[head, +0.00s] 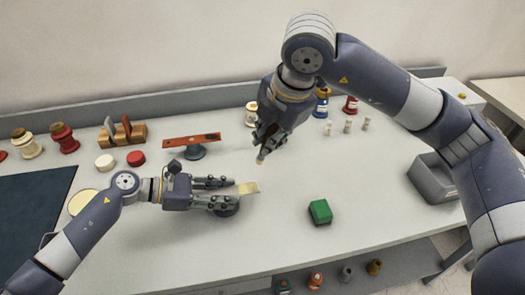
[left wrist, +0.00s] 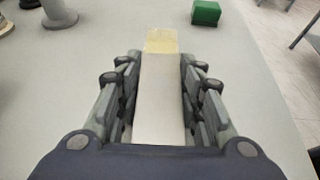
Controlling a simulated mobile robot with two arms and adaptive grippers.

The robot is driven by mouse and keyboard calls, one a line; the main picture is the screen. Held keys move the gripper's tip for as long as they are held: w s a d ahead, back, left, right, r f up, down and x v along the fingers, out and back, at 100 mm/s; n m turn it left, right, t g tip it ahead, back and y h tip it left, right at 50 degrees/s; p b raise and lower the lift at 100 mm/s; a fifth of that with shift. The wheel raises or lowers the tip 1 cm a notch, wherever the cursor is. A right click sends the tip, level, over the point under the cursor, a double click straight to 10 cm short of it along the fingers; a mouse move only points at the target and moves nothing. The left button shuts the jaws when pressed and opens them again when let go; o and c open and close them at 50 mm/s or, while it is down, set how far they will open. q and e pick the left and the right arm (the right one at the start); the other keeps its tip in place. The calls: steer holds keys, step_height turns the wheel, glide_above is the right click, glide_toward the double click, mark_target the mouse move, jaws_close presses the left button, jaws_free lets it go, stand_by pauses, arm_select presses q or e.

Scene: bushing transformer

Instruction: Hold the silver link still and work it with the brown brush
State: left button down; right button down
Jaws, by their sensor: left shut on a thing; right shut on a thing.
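The silver link (left wrist: 162,95) is a flat pale bar with a yellowish end. It lies lengthwise between the fingers of my left gripper (left wrist: 157,100), which is shut on it. In the head view the link's pale end (head: 248,187) sticks out to the right of my left gripper (head: 222,192), low over the table. My right gripper (head: 268,140) points down above and right of the link, shut on a small brown piece, which looks like the brown brush (head: 261,159). Its tip is apart from the link; most of it is hidden by the fingers.
A red bar (head: 192,142) rests on a stand behind. A green block (head: 320,211) lies to the right, a grey bin (head: 436,180) farther right. The table between block and bin is clear.

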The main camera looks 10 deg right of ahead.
steer(key=shift+f, duration=0.1)
steer(key=shift+a+f, duration=2.05)
steer(key=shift+f, duration=1.9)
steer(key=shift+d+r, duration=0.7)
steer(key=shift+r, duration=0.65)
steer(key=shift+d+r, duration=0.65)
steer(key=shift+r, duration=0.7)
steer(key=shift+d+r, duration=0.7)
steer(key=shift+r, duration=0.65)
